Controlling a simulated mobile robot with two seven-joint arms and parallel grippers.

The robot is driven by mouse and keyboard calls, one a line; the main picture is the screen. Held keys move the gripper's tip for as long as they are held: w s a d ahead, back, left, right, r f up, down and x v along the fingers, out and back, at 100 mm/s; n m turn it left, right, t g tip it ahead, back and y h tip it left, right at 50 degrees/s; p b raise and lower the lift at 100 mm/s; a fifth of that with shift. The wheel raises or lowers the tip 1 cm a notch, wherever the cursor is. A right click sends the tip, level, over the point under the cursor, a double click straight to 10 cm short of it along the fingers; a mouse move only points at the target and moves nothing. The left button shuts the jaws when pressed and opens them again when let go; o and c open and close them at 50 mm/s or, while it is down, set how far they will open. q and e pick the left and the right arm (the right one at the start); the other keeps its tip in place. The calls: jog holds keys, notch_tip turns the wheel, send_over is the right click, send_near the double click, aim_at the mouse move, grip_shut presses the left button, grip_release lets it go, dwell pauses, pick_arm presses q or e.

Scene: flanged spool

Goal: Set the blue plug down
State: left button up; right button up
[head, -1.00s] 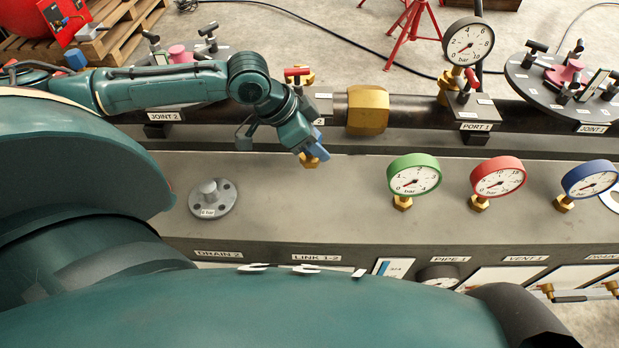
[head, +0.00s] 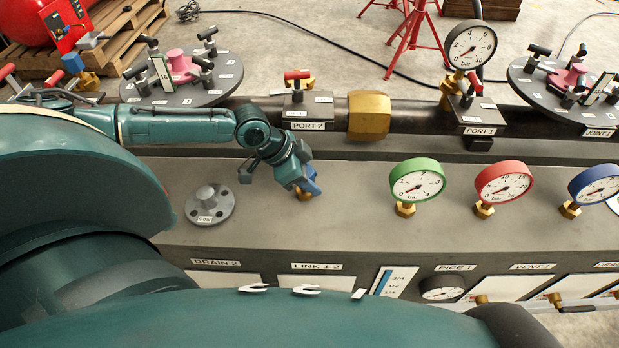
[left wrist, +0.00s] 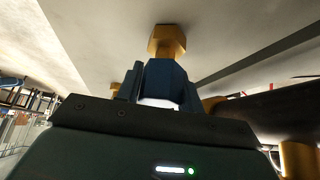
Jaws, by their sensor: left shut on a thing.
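The blue plug (head: 313,182) has a blue body and a brass end (head: 304,195). My left gripper (head: 301,178) is shut on its blue body, over the grey bench top between the small grey flange and the green gauge. In the left wrist view the blue body (left wrist: 166,80) sits between the fingers, with the brass end (left wrist: 167,40) pointing away from the gripper toward the grey surface. I cannot tell whether the brass end touches the bench top. My right gripper is not in view.
On the bench top (head: 345,225) stand a grey flange (head: 210,204) at left and green (head: 417,180), red (head: 503,183) and blue (head: 595,186) gauges at right. A dark pipe with a brass nut (head: 369,115) and the PORT 2 block (head: 308,110) runs behind. Bare bench lies around the plug.

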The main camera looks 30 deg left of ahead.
pick_arm(q)
jog(key=o, duration=1.1)
jog(key=shift+f, duration=0.1)
